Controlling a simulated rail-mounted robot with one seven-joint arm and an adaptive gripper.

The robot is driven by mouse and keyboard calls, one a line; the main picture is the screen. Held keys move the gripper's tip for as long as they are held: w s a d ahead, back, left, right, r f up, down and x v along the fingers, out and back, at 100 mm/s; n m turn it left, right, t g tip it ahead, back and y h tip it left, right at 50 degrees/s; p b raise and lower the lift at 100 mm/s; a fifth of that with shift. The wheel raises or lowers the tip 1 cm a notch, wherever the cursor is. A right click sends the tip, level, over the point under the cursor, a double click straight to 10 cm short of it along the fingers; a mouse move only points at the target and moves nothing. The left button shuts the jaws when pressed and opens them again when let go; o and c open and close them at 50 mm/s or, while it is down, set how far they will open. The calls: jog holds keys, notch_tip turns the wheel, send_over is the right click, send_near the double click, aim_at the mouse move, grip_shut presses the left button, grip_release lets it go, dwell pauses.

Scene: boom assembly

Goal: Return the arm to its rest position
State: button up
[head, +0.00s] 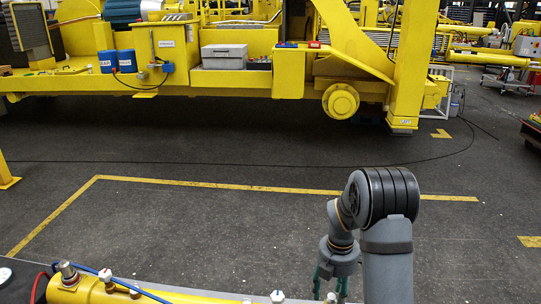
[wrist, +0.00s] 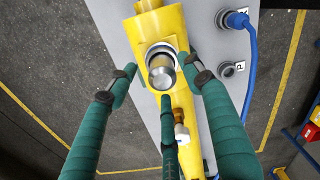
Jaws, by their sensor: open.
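My gripper (wrist: 162,84) has three green fingers with dark joints. In the wrist view they are spread open and nothing is held between them. A yellow cylinder part (wrist: 151,28) lies beyond the fingers, with a round metal fitting (wrist: 161,72) showing between the fingertips. I cannot tell whether any finger touches it. In the head view my grey arm (head: 388,262) is bent at the lower right. My gripper (head: 331,284) points down there, with its fingertips cut off or hidden at the bottom edge.
A grey panel (wrist: 207,50) with a blue cable (wrist: 252,65) lies beside the yellow part. The head view shows a hose and fittings (head: 107,275) along the front edge. A large yellow machine (head: 180,82) stands at the back. The dark floor (head: 230,225) between is clear, with yellow lines.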

jog(key=r, duration=0.1)
jog(key=r+p, duration=0.1)
jog(key=shift+s+r, duration=0.25)
jog(key=shift+r, duration=0.1)
jog(key=shift+w, duration=0.1)
